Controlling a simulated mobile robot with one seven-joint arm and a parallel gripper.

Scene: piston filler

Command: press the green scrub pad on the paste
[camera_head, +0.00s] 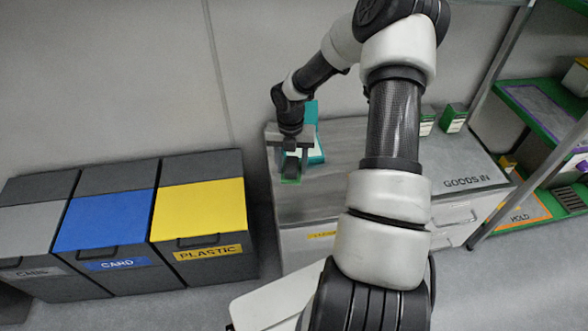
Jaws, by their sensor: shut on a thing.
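My gripper (291,158) is at the left end of the grey counter and points down. It is shut on a small dark green block, which I take to be the green scrub pad (291,178). The pad is at the fingertips, over the counter's front left part; I cannot tell whether it touches the surface. I cannot make out any paste; it may be hidden under the pad or behind my gripper and arm.
A teal and white object (316,155) stands close behind and right of my gripper. The grey counter (335,170) looks clear to its right, though my arm hides part. Bins (200,210) stand left. Small green boxes (453,118) stand at the back right, near a green shelf rack (535,105).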

